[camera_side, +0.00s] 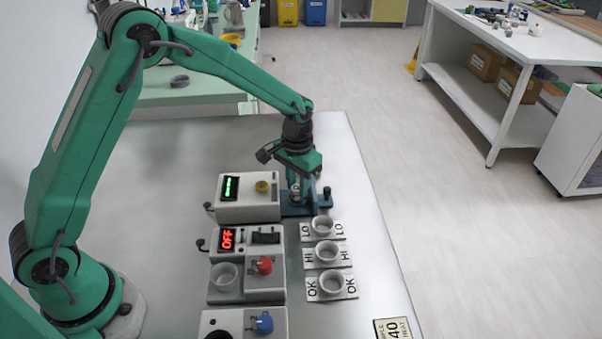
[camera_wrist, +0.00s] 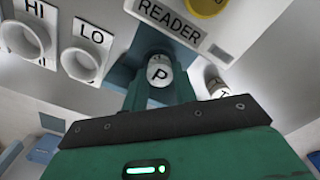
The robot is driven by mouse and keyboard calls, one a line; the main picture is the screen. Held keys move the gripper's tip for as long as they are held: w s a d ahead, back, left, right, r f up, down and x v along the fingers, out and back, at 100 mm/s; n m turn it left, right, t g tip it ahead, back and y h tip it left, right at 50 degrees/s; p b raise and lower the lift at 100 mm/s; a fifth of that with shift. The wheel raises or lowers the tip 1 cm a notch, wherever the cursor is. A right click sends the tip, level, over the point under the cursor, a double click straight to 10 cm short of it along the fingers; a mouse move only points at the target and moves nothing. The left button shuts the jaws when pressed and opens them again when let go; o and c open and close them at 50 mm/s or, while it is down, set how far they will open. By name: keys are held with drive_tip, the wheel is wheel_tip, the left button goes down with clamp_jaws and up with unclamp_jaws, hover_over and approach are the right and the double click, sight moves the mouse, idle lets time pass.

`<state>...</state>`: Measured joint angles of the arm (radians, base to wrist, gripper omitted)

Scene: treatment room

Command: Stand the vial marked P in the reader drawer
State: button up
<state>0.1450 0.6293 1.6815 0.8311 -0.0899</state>
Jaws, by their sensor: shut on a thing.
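The vial marked P (camera_wrist: 158,72) shows its white, lettered top in the wrist view, between the fingers of my gripper (camera_side: 296,192). My gripper points down and is shut on this vial, beside the reader (camera_side: 243,211). The reader is a pale box with a green display and a yellow knob; its READER label shows in the wrist view (camera_wrist: 168,20). A blue base (camera_side: 293,210) lies against the reader's right side, under my gripper. I cannot tell whether it is the drawer, or whether the vial touches it.
Another white-topped vial (camera_wrist: 217,88) stands close by in the wrist view. A dark upright post (camera_side: 326,194) stands right of my gripper. Cups marked LO (camera_side: 322,226), HI (camera_side: 327,252) and OK (camera_side: 331,282) line the front. An OFF box (camera_side: 247,282) has a red knob.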

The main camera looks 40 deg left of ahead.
sight(297, 187)
drive_tip(key=shift+f, duration=0.5)
drive_tip(key=o, duration=0.7)
drive_tip(key=shift+r, duration=0.2)
wheel_tip(297, 187, up, 11)
drive_tip(key=shift+f, duration=0.15)
idle(1.2)
idle(0.4)
